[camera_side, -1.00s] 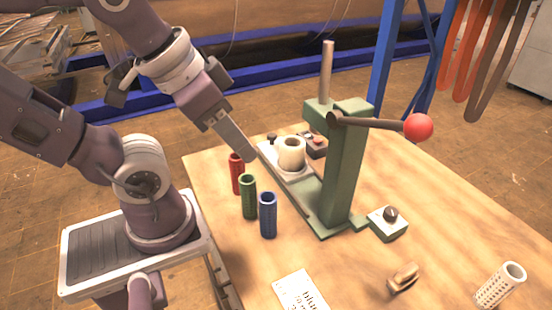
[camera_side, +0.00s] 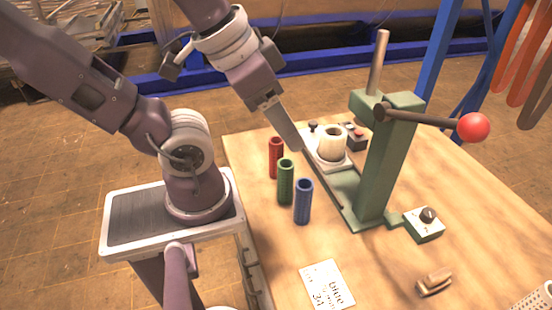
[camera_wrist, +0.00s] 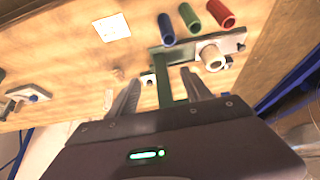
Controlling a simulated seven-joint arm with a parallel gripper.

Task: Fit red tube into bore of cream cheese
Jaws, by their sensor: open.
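The red tube (camera_side: 276,158) stands upright on the table at the back of a row, behind a green and a blue tube. It also shows at the top of the wrist view (camera_wrist: 222,14). The cream cylinder with an open bore (camera_side: 330,142) stands upright on the pale plate at the press base; the wrist view shows its bore too (camera_wrist: 212,57). My gripper (camera_side: 295,146) points down to the right, its tips appearing between the red tube and the cream cylinder in the side view. In the wrist view its fingers (camera_wrist: 160,82) are apart with nothing held.
The green tube (camera_side: 286,181) and blue tube (camera_side: 303,202) stand close by. The green press (camera_side: 388,160) rises to the right, with a red-knobbed lever (camera_side: 473,127).

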